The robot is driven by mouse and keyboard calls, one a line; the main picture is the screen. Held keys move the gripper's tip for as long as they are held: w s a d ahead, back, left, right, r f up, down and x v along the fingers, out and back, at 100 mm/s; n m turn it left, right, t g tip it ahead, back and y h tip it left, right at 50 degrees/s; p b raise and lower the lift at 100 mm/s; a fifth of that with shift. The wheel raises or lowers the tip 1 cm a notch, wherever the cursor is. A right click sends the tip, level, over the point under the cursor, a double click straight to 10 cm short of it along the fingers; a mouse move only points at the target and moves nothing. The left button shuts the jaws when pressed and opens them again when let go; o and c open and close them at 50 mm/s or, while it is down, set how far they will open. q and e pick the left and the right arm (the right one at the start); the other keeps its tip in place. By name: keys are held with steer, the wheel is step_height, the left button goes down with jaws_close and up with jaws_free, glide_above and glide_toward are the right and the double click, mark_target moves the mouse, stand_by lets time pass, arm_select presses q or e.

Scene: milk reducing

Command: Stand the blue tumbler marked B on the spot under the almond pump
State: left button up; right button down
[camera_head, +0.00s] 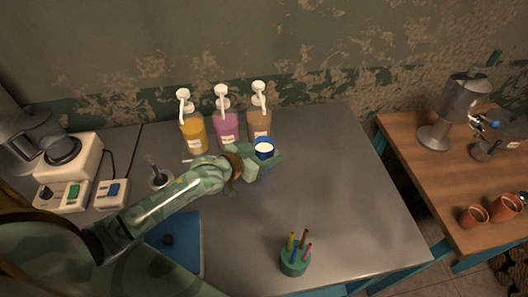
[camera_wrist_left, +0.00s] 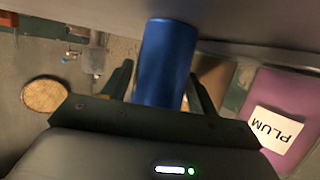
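The blue tumbler (camera_head: 264,146) with a pale inside stands upright in front of the brown-filled pump bottle (camera_head: 259,121). My left gripper (camera_head: 262,160) is around the tumbler, one finger on each side. In the left wrist view the tumbler (camera_wrist_left: 165,65) lies between the two dark fingers, which look closed against its sides. Its B mark is not visible. The brown bottle's label is too small to read; it is the right-hand one of three pump bottles. Whether the tumbler's base touches the table is hard to tell. My right gripper is not in view.
A purple pump bottle (camera_head: 227,125), labelled PLUM in the wrist view (camera_wrist_left: 280,125), and a yellow one (camera_head: 193,133) stand left of the brown one. A green pen cup (camera_head: 295,263) stands near the front edge. The metal table's right side (camera_head: 345,190) is clear.

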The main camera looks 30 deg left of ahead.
mark_target(257, 155)
arm_select(q)
steer(key=p+v, duration=0.2)
steer(key=v, duration=0.4)
steer(key=shift+s+r, duration=0.15)
steer(key=shift+r, duration=0.05)
steer(key=shift+s+a+r, duration=0.15)
steer(key=shift+s+a, duration=0.05)
steer(key=shift+s, duration=0.35)
stand_by(0.9)
